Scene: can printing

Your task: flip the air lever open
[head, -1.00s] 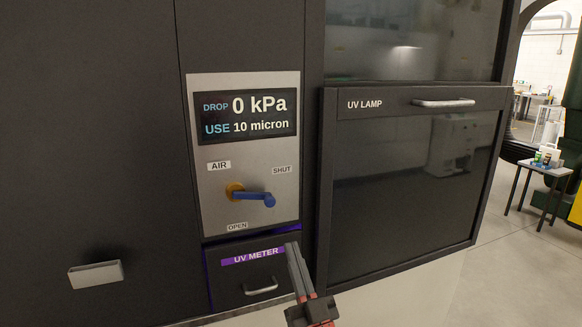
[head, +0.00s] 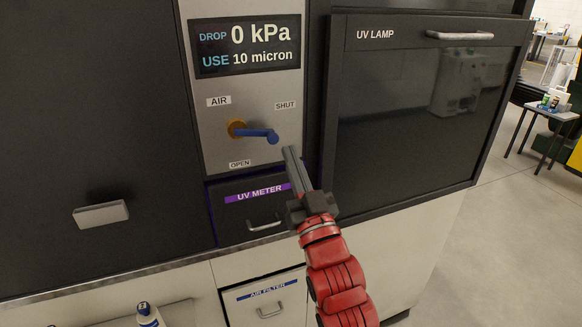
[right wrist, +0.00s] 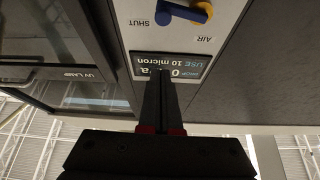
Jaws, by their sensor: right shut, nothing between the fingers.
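The blue air lever (head: 258,134) sits on a yellow hub on the grey panel (head: 200,130). It points right and slightly down, below the SHUT label (head: 285,105) and above the OPEN label (head: 240,164). My right gripper (head: 290,152) is shut and empty, with its tips just right of and below the lever's end; whether they touch it I cannot tell. In the right wrist view, the lever (right wrist: 184,13) shows upside down beyond the gripper's shut fingers (right wrist: 160,75). My left gripper is not in view.
The display (head: 245,46) reads 0 kPa and 10 micron. The UV METER drawer (head: 262,205) is shut below the panel. The UV LAMP door (head: 410,120) is shut at the right, with a handle (head: 460,36). A bottle (head: 147,315) stands at the lower left.

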